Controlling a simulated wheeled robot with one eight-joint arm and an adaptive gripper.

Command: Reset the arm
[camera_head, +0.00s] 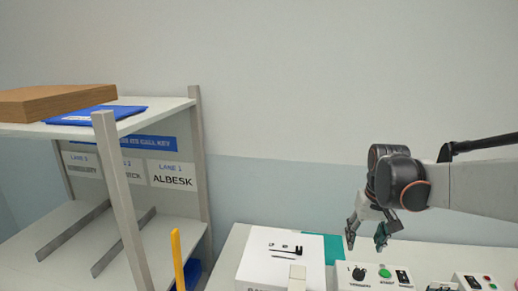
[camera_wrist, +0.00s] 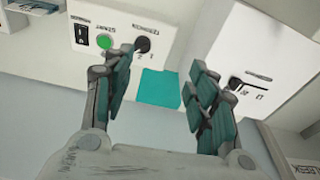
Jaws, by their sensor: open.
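My gripper (camera_head: 366,236) is in the right part of the head view, above the bench with the control boxes. It points down and its fingers are apart. In the wrist view my gripper (camera_wrist: 160,98) shows two teal-padded fingers spread wide with nothing between them. Beyond the gap lies a flat teal patch (camera_wrist: 159,86) on the bench. A white control box (camera_head: 372,277) with a black knob and a green button is below my gripper. It also shows in the wrist view (camera_wrist: 125,20).
A white box (camera_head: 252,272) with a slot stands left of the control box. Another control box (camera_head: 478,281) is at the far right. A shelf rack (camera_head: 150,118) with lane signs, a brown box (camera_head: 60,101) and a blue packet (camera_head: 98,115) stands left. A yellow post (camera_head: 178,260) rises in front.

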